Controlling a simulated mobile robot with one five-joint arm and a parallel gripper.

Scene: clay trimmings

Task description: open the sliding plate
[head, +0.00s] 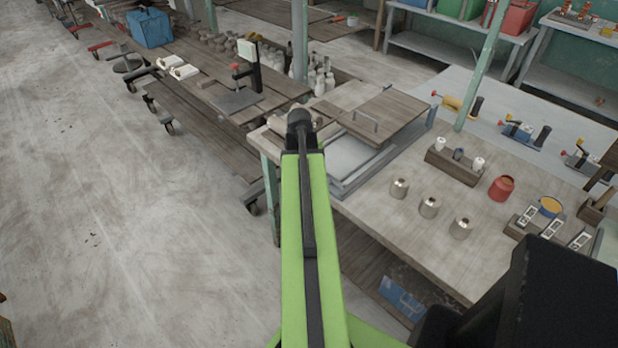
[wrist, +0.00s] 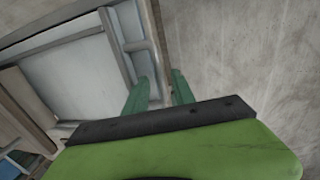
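The sliding plate (head: 385,112) is a brown wooden board with a metal bar handle (head: 365,121), lying over the far right part of a low grey-railed frame on the workbench. The near left part of the frame is uncovered and shows a pale grey surface (head: 350,155). In the wrist view a pale panel (wrist: 70,75) with grey rails fills the left half. My gripper (wrist: 160,90) shows there as two green fingers with a gap between them, empty, near the frame's corner. In the head view my arm hides the gripper. I cannot tell whether the fingers touch the frame.
Three metal cylinders (head: 429,207) stand on the bench right of the frame. A wooden block with bottles (head: 455,165) and a red pot (head: 501,188) stand farther right. A green post (head: 477,70) rises behind. The floor at left is open.

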